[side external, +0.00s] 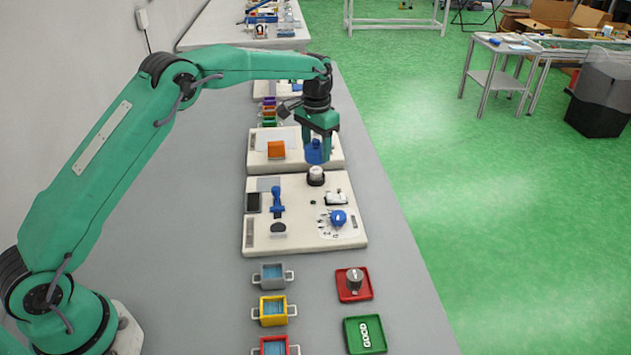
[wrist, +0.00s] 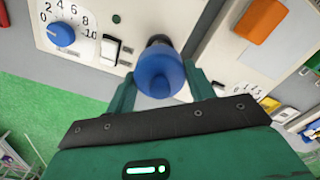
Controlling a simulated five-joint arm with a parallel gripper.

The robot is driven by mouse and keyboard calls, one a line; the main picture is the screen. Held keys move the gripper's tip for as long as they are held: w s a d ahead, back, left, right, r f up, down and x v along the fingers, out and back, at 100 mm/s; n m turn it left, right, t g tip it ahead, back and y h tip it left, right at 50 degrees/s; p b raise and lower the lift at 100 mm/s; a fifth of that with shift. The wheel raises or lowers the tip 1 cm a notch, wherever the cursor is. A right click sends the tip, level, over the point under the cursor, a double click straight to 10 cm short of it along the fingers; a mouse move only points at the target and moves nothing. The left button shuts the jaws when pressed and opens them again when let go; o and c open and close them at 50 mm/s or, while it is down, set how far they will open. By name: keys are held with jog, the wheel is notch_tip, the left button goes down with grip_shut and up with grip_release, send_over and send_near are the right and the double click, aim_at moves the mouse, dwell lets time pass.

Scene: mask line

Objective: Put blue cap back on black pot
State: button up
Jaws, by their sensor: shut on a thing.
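My gripper (side external: 317,152) is shut on the blue cap (side external: 314,154) and holds it in the air. In the wrist view the cap (wrist: 160,72) sits between the two green fingers of my gripper (wrist: 166,88). The black pot (side external: 316,180), a short black cylinder with a pale top, stands at the back edge of the near white panel, just below the cap in the side view. In the wrist view a dark part of the pot (wrist: 157,41) shows behind the cap; the cap hides the rest. The cap looks apart from the pot in the side view.
The near panel (side external: 300,240) carries a blue knob on a dial (side external: 338,217), a rocker switch (side external: 336,198) and a blue lever (side external: 277,200). An orange block (side external: 276,149) sits on the panel behind. Small bins (side external: 272,311) and a red tray (side external: 354,284) are in front.

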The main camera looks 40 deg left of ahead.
aim_at(316, 169)
jog(key=shift+f, duration=2.5)
jog(key=shift+f, duration=0.2)
dwell(0.5)
jog(key=o, duration=1.5)
jog(key=shift+r, duration=0.2)
jog(key=shift+r, duration=3.3)
jog(key=shift+c, duration=0.2)
